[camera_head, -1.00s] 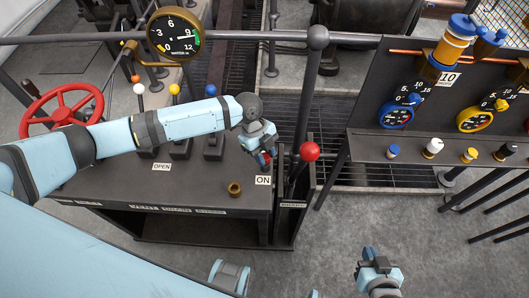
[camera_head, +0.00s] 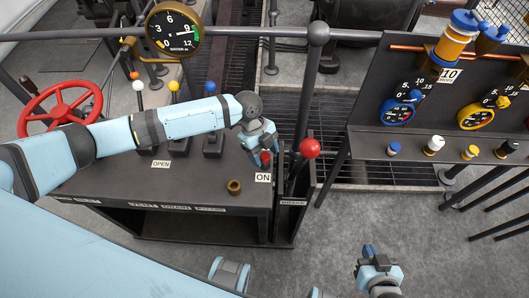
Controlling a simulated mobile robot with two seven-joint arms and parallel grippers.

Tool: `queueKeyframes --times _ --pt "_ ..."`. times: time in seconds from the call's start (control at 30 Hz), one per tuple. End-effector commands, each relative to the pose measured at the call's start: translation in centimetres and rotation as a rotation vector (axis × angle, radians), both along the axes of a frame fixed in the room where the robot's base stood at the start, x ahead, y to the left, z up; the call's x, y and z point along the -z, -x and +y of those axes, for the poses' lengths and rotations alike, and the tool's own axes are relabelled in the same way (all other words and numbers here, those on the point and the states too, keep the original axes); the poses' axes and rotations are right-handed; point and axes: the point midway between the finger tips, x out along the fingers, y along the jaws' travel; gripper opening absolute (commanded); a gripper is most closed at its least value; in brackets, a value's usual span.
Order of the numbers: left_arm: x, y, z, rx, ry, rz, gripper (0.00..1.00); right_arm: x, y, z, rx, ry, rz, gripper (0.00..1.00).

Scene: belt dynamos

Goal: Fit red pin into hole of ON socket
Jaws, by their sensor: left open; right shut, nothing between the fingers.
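The red pin (camera_head: 265,157) stands on the dark console just behind the white ON label (camera_head: 263,178). Its lower end and the ON socket under it are hidden or too small to make out, so I cannot tell how deep it sits. My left gripper (camera_head: 260,154) points down at the pin with its fingers open, close around or beside it. A brass ring-shaped socket (camera_head: 234,187) sits on the console, left of and nearer than the ON label. My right gripper (camera_head: 370,252) is shut and empty over the floor at the lower right.
A red-knobbed lever (camera_head: 310,148) rises right of the pin. Several ball-topped levers (camera_head: 174,87) stand behind my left arm. A red handwheel (camera_head: 62,107) is at the left. A dark panel (camera_head: 365,100) with gauges and a shelf of knobs stands at the right.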

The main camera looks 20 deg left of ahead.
Motion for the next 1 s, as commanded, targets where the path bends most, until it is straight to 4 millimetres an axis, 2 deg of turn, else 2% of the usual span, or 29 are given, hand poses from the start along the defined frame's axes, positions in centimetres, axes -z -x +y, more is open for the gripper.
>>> queueKeyframes --times 0.17,0.4,0.6,0.8,1.0 --pt "-2.8 -0.7 1.0 0.0 0.0 -0.006 0.6 0.0 0.0 0.0 0.001 -0.001 -0.001 0.0" --pt "-8.0 -1.7 2.9 -0.001 -0.001 -0.005 0.6 0.2 0.0 0.0 0.001 -0.002 0.0 0.0" --pt "-11.1 -2.3 4.0 0.0 0.0 -0.004 0.6 0.3 0.0 0.0 0.002 -0.003 0.002 0.0" --pt "-12.4 -2.5 4.5 -0.001 0.0 -0.002 0.6 0.3 0.0 0.0 0.002 -0.003 0.002 0.0" --pt "-12.5 -2.5 4.5 -0.001 0.0 -0.002 0.6 0.3 0.0 0.0 0.003 -0.004 0.002 0.0"
